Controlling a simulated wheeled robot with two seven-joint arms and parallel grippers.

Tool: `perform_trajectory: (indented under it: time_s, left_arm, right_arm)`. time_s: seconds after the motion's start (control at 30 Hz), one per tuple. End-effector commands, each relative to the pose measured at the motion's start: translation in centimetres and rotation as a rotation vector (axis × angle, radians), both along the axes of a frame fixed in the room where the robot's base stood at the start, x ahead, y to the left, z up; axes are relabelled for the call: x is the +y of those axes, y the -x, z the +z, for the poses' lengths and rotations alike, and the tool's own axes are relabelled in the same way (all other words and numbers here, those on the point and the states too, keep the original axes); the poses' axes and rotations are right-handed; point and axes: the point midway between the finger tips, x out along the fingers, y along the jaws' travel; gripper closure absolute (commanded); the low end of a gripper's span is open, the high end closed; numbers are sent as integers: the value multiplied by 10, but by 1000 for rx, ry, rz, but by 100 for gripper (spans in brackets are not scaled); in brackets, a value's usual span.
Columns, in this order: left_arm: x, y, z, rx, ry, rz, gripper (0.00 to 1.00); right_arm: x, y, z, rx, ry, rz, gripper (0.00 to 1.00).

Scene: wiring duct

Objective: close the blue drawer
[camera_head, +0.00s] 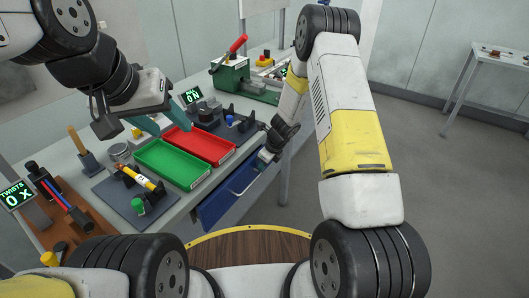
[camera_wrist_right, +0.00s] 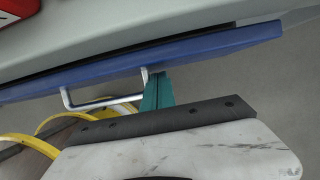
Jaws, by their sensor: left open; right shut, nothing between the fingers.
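The blue drawer (camera_head: 215,208) is under the front edge of the workbench, with a silver bar handle (camera_head: 245,182) on its front. In the right wrist view its blue front (camera_wrist_right: 190,52) stands slightly out from the grey bench edge, with a dark gap along its top. My right gripper (camera_head: 263,160) is shut and empty at the drawer front. Its teal fingertips (camera_wrist_right: 157,88) are beside the right end of the handle, at or very near the blue face; contact is unclear. My left gripper (camera_head: 160,122) is open above the trays, away from the drawer.
A green tray (camera_head: 172,164) and a red tray (camera_head: 200,146) sit on the bench above the drawer. A screwdriver stand (camera_head: 90,162) and a wooden board (camera_head: 55,232) are at left.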

Motion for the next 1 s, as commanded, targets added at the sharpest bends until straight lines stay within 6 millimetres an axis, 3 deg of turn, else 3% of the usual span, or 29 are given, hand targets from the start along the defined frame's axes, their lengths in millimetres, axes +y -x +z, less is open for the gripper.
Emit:
perform_trajectory:
  time_s: [0.4, 0.63, 1.0]
  left_arm:
    - [0, 0, 0, 0, 0, 0, 51]
    - [0, 0, 0, 0, 0, 0, 51]
    - [0, 0, 0, 0, 0, 0, 51]
  right_arm:
    - [3, -2, 0, -1, 1, 0, 100]
    - [22, -16, 0, -1, 1, 3, 100]
    - [20, -17, 0, 0, 0, -1, 100]
